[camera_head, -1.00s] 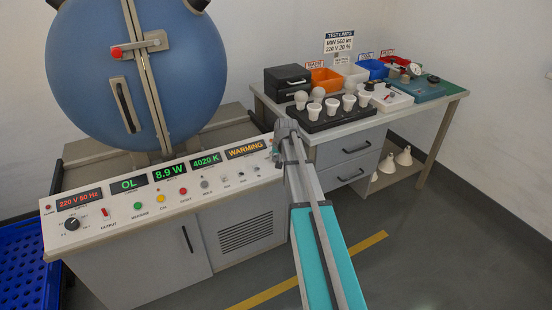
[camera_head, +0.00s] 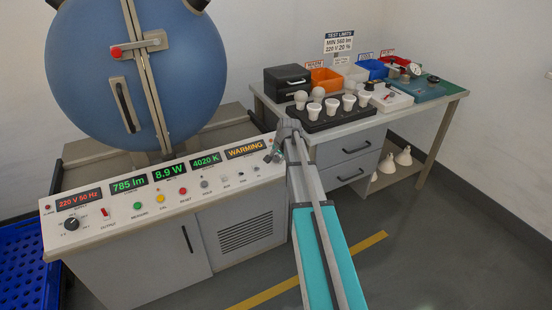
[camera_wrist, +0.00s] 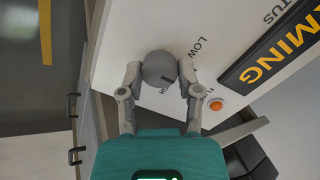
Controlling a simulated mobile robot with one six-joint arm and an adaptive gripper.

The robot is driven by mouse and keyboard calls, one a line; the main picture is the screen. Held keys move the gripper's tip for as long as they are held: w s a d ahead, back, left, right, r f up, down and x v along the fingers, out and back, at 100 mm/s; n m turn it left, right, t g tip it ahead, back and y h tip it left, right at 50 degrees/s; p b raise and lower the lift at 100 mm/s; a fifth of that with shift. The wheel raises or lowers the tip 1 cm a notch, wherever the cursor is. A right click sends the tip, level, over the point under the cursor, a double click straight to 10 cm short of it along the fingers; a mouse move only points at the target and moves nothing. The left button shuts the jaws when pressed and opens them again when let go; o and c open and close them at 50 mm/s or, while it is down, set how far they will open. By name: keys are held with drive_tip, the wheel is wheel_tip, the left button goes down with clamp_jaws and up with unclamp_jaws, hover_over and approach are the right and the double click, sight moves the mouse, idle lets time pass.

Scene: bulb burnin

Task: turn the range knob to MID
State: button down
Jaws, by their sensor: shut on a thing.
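The range knob (camera_wrist: 157,66) is a round grey knob on the white console panel in the wrist view. A dark mark on it lies near its lower right edge. The word LOW (camera_wrist: 195,47) is printed to its upper right, and a partly covered label ending in GH (camera_wrist: 164,91) is just below it. No MID label is readable. My gripper (camera_wrist: 159,68) is shut on the knob, one finger on each side. In the head view my gripper (camera_head: 272,156) is at the console's right end and hides the knob.
The console (camera_head: 130,222) shows 785 lm (camera_head: 129,185) and WARMING (camera_head: 245,149) on its displays. An orange indicator (camera_wrist: 216,105) sits close to my right finger. A bench (camera_head: 345,132) with a black bulb rack (camera_head: 318,124) stands behind my arm.

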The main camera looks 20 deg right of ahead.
drive_tip(key=shift+c, duration=1.5)
unclamp_jaws()
drive_tip(key=shift+r, duration=0.15)
